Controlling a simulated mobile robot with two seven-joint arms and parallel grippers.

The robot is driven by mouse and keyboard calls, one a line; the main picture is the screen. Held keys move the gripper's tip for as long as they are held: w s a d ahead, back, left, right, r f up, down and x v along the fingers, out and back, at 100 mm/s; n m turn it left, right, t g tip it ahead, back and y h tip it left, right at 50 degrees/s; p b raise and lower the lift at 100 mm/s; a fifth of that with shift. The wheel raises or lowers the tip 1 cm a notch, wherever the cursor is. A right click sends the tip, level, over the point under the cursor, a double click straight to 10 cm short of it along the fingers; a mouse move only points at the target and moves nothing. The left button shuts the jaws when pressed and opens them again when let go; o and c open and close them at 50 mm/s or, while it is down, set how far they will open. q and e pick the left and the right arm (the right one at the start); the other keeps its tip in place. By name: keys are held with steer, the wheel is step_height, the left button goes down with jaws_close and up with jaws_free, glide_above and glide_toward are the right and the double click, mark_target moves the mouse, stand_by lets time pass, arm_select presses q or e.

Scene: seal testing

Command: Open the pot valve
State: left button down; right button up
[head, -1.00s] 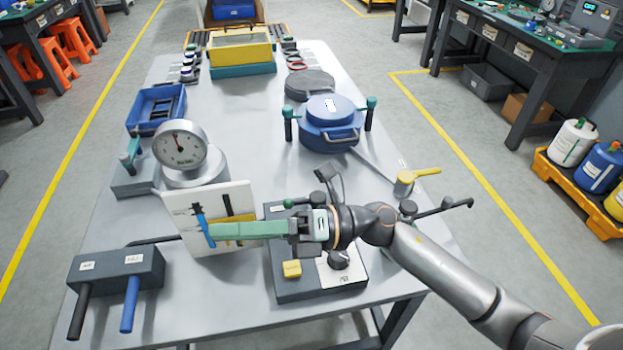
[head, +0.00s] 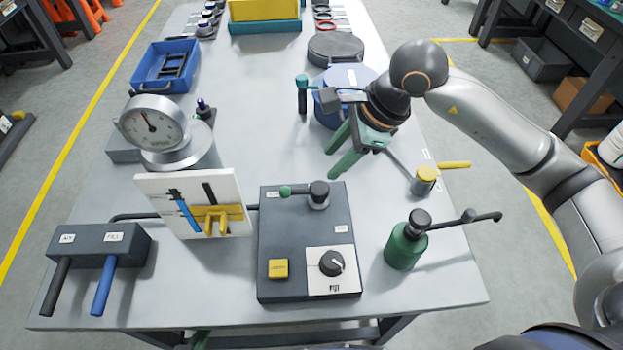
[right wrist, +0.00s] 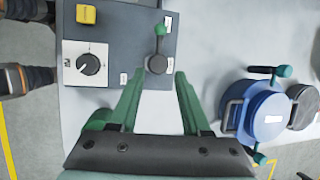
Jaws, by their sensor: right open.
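The frames do not settle which valve is the pot valve. A small green-knobbed lever (head: 303,190) on a dark hub sits on the grey control box (head: 275,235), its handle pointing left. A yellow-handled valve (head: 425,180) stands on the pipe from the blue pot (head: 347,78), its handle pointing right. My right gripper (head: 333,160) is open and empty, above the table in front of the pot and behind the box. In the right wrist view the lever's hub shows ahead, between the open fingertips (right wrist: 158,75). My left gripper is not in view.
The box also carries a yellow button (head: 278,268) and black knob (head: 332,263). A green cylinder with a long handle (head: 405,250) stands at right. A white board (head: 160,210) and dial gauge (head: 152,122) stand at left.

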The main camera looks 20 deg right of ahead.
mark_target(306, 190)
steer(key=x, duration=1.1)
steer(key=shift+a+f+p, duration=0.15)
steer(key=shift+p, duration=0.15)
jaws_close()
stand_by(0.9)
